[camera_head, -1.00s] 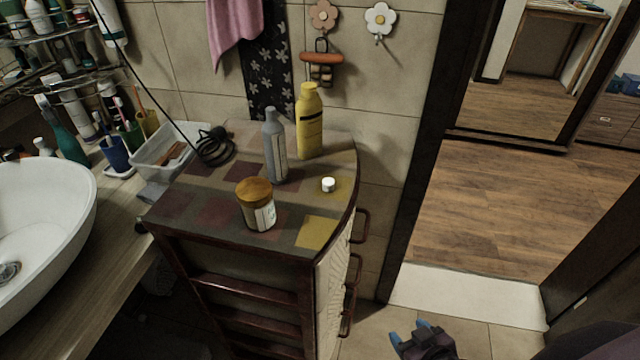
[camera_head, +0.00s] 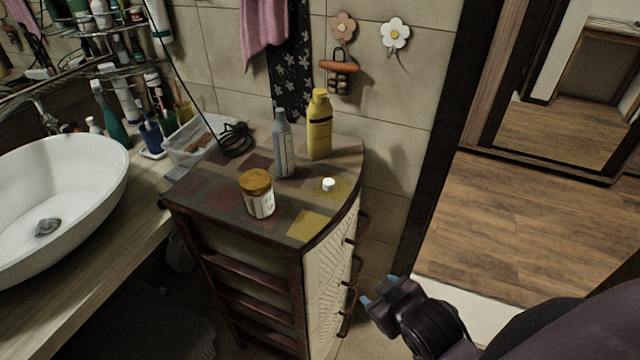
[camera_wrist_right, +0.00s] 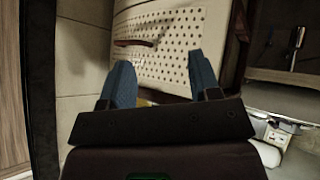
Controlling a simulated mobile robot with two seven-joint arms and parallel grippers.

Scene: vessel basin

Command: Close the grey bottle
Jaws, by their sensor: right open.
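The grey bottle (camera_head: 284,150) stands upright on the cabinet top (camera_head: 232,200), towards the back. No cap shows on its narrow neck. A small white cap (camera_head: 328,184) lies on the cabinet top to the right of the bottle. My right gripper (camera_head: 378,291) is low in front of the cabinet's right side, below the top and well apart from the bottle and cap. In the right wrist view its two blue fingers (camera_wrist_right: 161,80) are spread with nothing between them. My left gripper is not in view.
A yellow bottle (camera_head: 319,127) stands right behind the grey one, and a brown-lidded jar (camera_head: 257,194) stands in front. A black cable (camera_head: 236,138) lies at the back left. Drawer handles (camera_head: 352,292) stick out near my right gripper. A sink (camera_head: 60,195) is at left.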

